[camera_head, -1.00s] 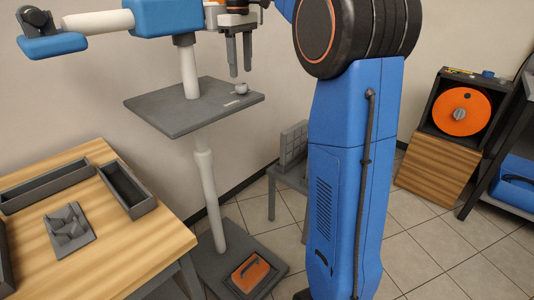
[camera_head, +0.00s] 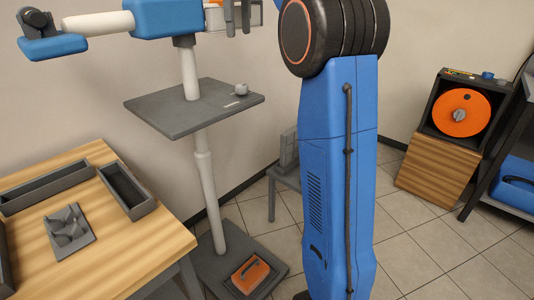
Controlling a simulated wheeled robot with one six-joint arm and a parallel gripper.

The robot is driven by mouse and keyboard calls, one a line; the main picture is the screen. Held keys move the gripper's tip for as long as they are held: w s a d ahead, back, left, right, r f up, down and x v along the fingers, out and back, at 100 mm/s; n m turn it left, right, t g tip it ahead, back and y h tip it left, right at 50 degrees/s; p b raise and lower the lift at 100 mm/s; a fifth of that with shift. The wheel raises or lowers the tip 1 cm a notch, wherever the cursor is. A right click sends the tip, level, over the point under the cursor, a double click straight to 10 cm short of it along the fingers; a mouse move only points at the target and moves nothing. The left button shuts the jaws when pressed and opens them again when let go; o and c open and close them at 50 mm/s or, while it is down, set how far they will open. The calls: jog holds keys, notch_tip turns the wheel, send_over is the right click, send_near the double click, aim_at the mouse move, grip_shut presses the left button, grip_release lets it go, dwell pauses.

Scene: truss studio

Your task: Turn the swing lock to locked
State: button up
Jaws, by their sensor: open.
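A small grey knob (camera_head: 241,90) stands on the right part of a grey shelf plate (camera_head: 170,117), with a small pale label beside it. It may be the swing lock; I cannot read its setting. The plate is on a white post, below a blue and white device (camera_head: 165,17). My gripper (camera_head: 238,28) is at the top edge of the view, open and empty. Its fingers point down, well above the knob and apart from it. The upper part of the gripper is cut off by the frame.
A wooden table (camera_head: 130,245) with grey trays is at left. An orange-topped block (camera_head: 250,275) lies on the post's base. A box with an orange disc (camera_head: 450,105) stands on a wooden cabinet at right. My blue arm column hides part of the middle.

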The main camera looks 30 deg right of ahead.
jog(key=s+a+f+m+t, duration=0.1)
jog(key=s+a+f, duration=0.2)
jog(key=s+f, duration=0.5)
jog(key=s+a+f+m+t, duration=0.1)
jog(key=s+a+f+m, duration=0.1)
jog(key=s+f, duration=0.7)
jog(key=s+a+f+m+t, duration=0.1)
jog(key=s+a+f, duration=0.2)
jog(key=s+f, duration=0.5)
jog(key=shift+s+a+f+t, duration=0.3)
jog(key=shift+s+t, duration=0.1)
jog(key=shift+s, duration=1.65)
jog(key=s+f+m+t, duration=0.1)
jog(key=s+f, duration=0.6)
jog(key=f, duration=0.3)
jog(key=shift+a+f, duration=0.15)
jog(key=shift+a, duration=0.25)
